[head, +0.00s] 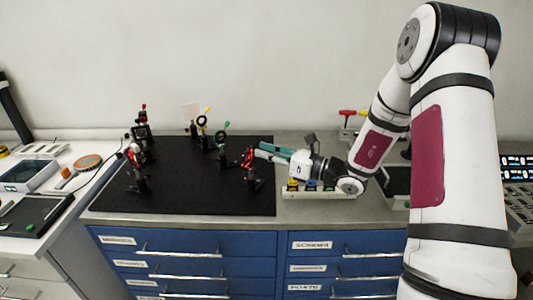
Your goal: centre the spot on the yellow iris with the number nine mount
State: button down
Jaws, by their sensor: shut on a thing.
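The black optical breadboard (185,200) lies on the bench. The yellow iris (202,121), a dark ring with a yellow tip, stands upright at its back. A red and black mount (251,172) stands at the board's right side. My gripper (254,151) reaches in from the right, its teal fingers shut on a red part of this mount. The exact contact is too small to tell. No mount number is readable, so I cannot tell which is number nine. No light spot can be made out on the yellow iris.
A white card (190,111) is at the back. Other red and black mounts (136,165) stand along the left side. The board's front middle is clear. Red-handled tools (347,114) stand behind my forearm.

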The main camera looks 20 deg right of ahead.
jog(key=shift+d+m+p, duration=0.1)
jog(key=shift+m+p, duration=0.8)
jog(key=shift+m, duration=2.7)
jog(key=c, duration=1.6)
grip_release()
jog(key=shift+o, duration=0.2)
jog(key=v, duration=1.2)
